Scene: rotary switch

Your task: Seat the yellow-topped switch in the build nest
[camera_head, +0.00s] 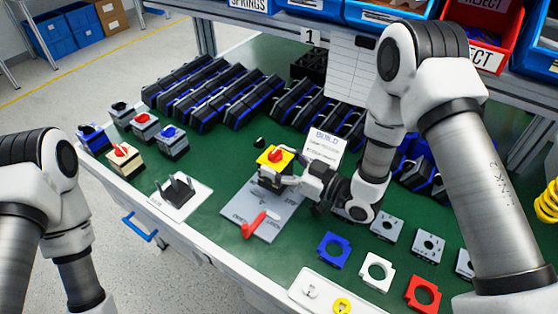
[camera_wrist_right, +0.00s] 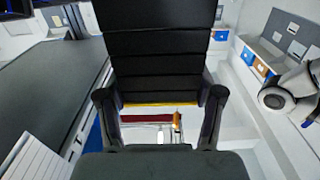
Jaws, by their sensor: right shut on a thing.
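The yellow-topped switch (camera_head: 275,158) has a yellow top with a red knob and a dark body. My right gripper (camera_head: 289,179) is shut on its body, coming from the right, and holds it upright at the far end of the grey build nest plate (camera_head: 240,208). I cannot tell whether its underside touches the plate; the nest's seat is hidden beneath it. In the right wrist view the switch's dark body (camera_wrist_right: 160,55) fills the space between the fingers (camera_wrist_right: 160,110), with a yellow edge below. My left gripper is out of view.
A red handle (camera_head: 254,226) lies on the nest plate's near part. A white card (camera_head: 325,147) stands behind. Other switches (camera_head: 124,157) and a black-pronged fixture (camera_head: 178,190) are left. Blue, white and red square frames (camera_head: 333,250) lie front right. Dark block rows (camera_head: 210,90) fill the back.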

